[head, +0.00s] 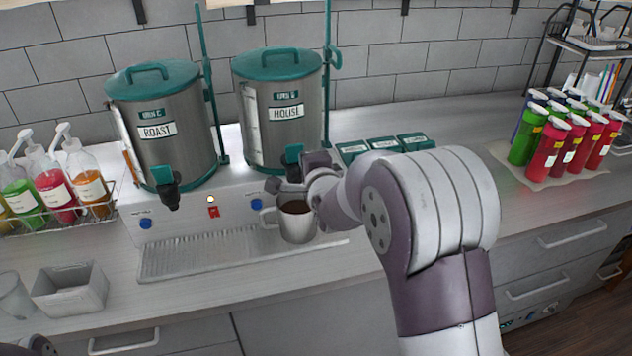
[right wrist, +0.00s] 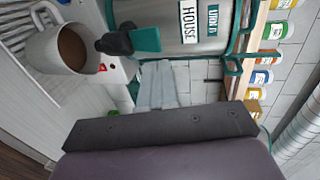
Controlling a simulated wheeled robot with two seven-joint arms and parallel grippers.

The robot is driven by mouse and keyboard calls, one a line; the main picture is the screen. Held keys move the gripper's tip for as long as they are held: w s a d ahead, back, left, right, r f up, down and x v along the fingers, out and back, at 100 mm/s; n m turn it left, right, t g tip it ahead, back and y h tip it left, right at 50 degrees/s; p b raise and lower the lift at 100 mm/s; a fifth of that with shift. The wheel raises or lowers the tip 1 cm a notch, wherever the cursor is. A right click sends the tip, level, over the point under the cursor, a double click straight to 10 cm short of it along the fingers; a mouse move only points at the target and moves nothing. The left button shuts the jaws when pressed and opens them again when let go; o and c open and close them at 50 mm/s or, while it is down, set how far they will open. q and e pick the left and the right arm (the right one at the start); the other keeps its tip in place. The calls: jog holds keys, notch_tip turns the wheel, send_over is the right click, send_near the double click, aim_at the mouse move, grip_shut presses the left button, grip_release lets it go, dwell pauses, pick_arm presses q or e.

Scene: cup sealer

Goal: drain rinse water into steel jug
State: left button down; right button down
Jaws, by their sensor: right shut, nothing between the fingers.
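A grey jug (head: 297,226) with a side handle holds brown liquid and stands upright below the tap (head: 293,156) of the steel urn labelled HOUSE (head: 283,110). The jug also shows in the right wrist view (right wrist: 50,55), at upper left, with the black and teal tap (right wrist: 130,40) beside it. No stream between tap and jug can be made out. My right gripper (head: 318,162) is shut and empty, just right of the tap and above the jug; its fingers are partly hidden by my arm. My left gripper is out of view.
A second urn labelled ROAST (head: 158,130) stands to the left. A drip tray (head: 190,258) runs along the front. Syrup bottles (head: 95,195) and a grey bin (head: 72,295) are at left, teal boxes (head: 382,143) behind my arm, and colourful bottles (head: 550,145) at right.

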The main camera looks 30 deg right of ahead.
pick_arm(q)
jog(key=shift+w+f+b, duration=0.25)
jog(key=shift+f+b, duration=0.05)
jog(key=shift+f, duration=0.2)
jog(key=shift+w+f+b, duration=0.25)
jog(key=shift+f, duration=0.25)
pick_arm(e)
jog(key=v, duration=0.3)
jog(key=shift+s+a, duration=0.1)
jog(key=shift+s, duration=0.3)
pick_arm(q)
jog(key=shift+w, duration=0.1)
pick_arm(e)
jog(key=shift+w, duration=0.15)
